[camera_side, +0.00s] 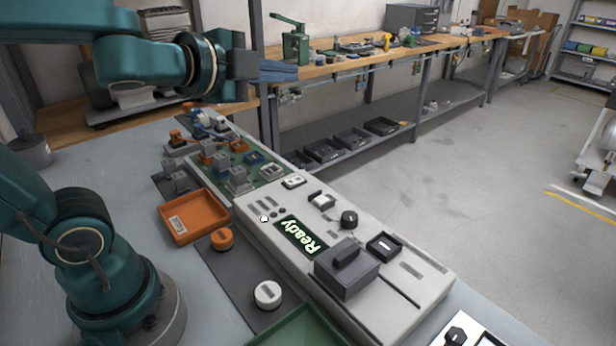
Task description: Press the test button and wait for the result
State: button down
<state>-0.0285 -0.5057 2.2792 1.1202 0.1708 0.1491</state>
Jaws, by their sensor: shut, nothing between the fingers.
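A long light-grey test panel (405,300) lies on the bench, running from the back left toward the front right. Near the display are a small white round button (264,218), a white rocker-like control (321,200), a black knob (349,219) and a black framed switch (384,246). I cannot tell which is the test button. My gripper (297,72) is shut and empty, pointing right, high above the panel's far end and apart from all the controls.
A dark grey box with a handle (347,268) stands on the panel. A green board with several parts (242,160) sits at its far end. Left of it are an orange tray (192,217), an orange cap (222,239) and a white cap (268,294). A wooden workbench (345,62) stands behind.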

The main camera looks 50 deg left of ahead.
jog(key=w+d+m+h, duration=0.2)
jog(key=w+m, duration=0.1)
jog(key=m, duration=0.2)
jog(key=m+g+h, duration=0.4)
jog(key=m+g, duration=0.2)
jog(key=m, duration=0.7)
send_over(321, 201)
notch_tip(321, 201, down, 12)
jog(key=shift+s+a, duration=0.2)
jog(key=shift+s, duration=0.2)
jog(key=shift+f, duration=4.35)
jog(key=shift+f, duration=0.1)
jog(key=shift+f, duration=0.3)
